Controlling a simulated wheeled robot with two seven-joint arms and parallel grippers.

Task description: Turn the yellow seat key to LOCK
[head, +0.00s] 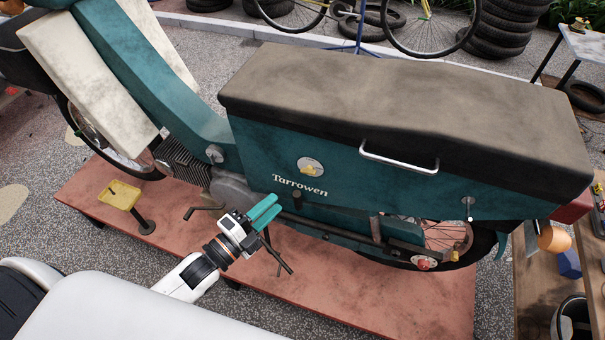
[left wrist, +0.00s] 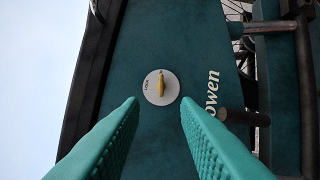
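The yellow seat key (head: 311,169) sits on a round pale disc (head: 304,161) on the teal side panel of the scooter, under the seat and above the "Tarrowen" lettering. In the left wrist view the yellow key (left wrist: 162,83) lies along the picture's vertical. Small dark lettering, apparently LOCK, is at the left side of the disc (left wrist: 152,96). My left gripper (head: 267,210) is below and left of the key in the head view, apart from it. Its teal fingers are open and empty, with the key showing beyond the gap between the fingertips (left wrist: 159,103). My right gripper is not in view.
The scooter's seat (head: 400,95) overhangs the panel, with a metal grab handle (head: 398,160) to the right of the key. A dark peg (left wrist: 229,116) juts out near the lettering. The scooter stands on a reddish platform (head: 330,285). A wooden bench (head: 540,290) is at right.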

